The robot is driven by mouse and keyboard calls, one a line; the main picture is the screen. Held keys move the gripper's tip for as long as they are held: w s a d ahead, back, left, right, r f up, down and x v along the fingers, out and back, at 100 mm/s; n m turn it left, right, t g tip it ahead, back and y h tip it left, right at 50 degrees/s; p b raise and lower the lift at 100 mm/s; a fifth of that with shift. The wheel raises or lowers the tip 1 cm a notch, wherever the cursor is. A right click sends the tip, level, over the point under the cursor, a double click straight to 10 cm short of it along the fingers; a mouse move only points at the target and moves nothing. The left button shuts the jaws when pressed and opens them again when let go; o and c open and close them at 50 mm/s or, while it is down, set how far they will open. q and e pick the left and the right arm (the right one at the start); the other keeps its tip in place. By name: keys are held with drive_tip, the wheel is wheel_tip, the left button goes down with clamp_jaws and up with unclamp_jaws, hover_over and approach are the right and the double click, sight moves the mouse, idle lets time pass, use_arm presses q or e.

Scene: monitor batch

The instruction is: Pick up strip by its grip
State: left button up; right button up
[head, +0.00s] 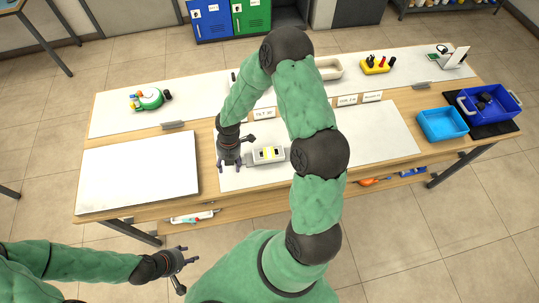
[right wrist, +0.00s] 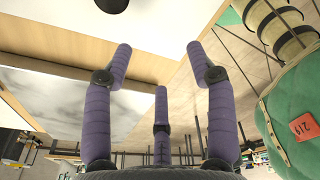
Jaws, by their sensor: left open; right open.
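I cannot make out the strip or its grip for certain. A small grey device (head: 257,156) with a pale top and yellow and dark marks lies on the white mat near the table's front. My right gripper (head: 229,163) is just left of this device, above the mat, its fingers pointing down. In the right wrist view its purple fingers (right wrist: 160,65) are spread, with nothing between them. My left gripper (head: 180,261) is open and empty, low in front of the table's left front edge.
A large white panel (head: 138,172) covers the table's left front. A green device (head: 150,98) lies behind it. Label cards (head: 264,114), a beige tray (head: 329,68), a yellow holder (head: 375,66) and blue bins (head: 443,124) stand farther right. My right arm hides the table's middle.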

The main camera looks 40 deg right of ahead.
sight(248, 160)
drive_tip(key=w+d+r+n, duration=0.1)
drive_tip(key=n, duration=0.1)
drive_tip(key=w+d+r+n+h, duration=0.1)
drive_tip(key=d+r+n, duration=0.1)
drive_tip(key=w+d+r+n, duration=0.1)
drive_tip(key=d+n, duration=0.1)
drive_tip(key=shift+w+d+r+h, duration=0.15)
drive_tip(key=shift+w+r+h, duration=0.05)
drive_tip(key=shift+r+h, duration=0.1)
drive_tip(key=shift+d, duration=0.15)
drive_tip(key=shift+n, duration=0.3)
wheel_tip(248, 160, down, 6)
drive_tip(key=shift+r+b, duration=0.2)
drive_tip(key=shift+b, duration=0.35)
wheel_tip(248, 160, down, 5)
drive_tip(key=shift+s+f+b, duration=0.1)
drive_tip(key=shift+s+b, duration=0.05)
drive_tip(key=shift+b, duration=0.45)
clamp_jaws()
